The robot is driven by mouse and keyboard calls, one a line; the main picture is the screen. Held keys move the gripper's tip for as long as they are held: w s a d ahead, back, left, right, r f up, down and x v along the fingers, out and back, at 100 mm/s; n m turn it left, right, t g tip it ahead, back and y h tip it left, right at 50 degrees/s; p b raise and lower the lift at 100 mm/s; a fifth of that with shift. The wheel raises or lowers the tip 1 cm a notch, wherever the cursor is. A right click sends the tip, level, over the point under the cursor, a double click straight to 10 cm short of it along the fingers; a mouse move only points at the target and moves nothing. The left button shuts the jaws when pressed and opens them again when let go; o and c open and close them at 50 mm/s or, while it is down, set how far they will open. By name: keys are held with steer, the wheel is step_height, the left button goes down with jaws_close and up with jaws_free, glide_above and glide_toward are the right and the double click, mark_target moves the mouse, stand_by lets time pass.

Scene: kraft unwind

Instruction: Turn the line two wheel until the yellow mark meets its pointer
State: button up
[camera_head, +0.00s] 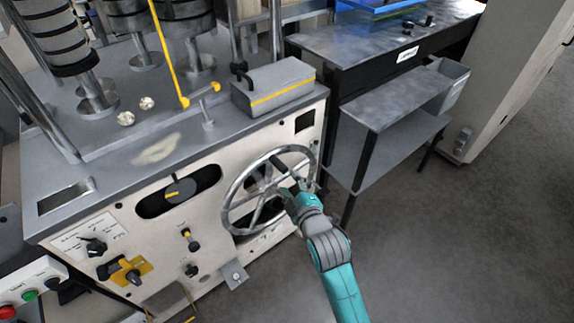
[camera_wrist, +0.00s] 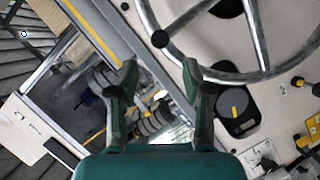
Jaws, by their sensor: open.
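A grey spoked handwheel (camera_head: 229,195) stands on the cream front panel of the machine; its rim also shows in the wrist view (camera_wrist: 252,76). No lettering naming its line can be read. A dark handle (camera_head: 278,164) sits on the wheel, and a dark round end (camera_wrist: 160,39) shows by the rim in the wrist view. My gripper (camera_head: 291,187) is at the wheel's right side in the head view and covers part of it. In the wrist view its fingers (camera_wrist: 160,75) are apart with nothing held between them. I cannot make out a yellow mark on the wheel or its pointer.
Left of the wheel is a dark dial with a yellow stripe (camera_head: 180,190), also in the wrist view (camera_wrist: 236,103). Knobs (camera_head: 95,246) and a yellow-plated switch (camera_head: 130,272) are lower left. A grey shelf (camera_head: 390,100) stands to the right. The floor (camera_head: 450,240) at right is clear.

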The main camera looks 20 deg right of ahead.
mark_target(280, 165)
steer(key=x, duration=1)
jaws_close()
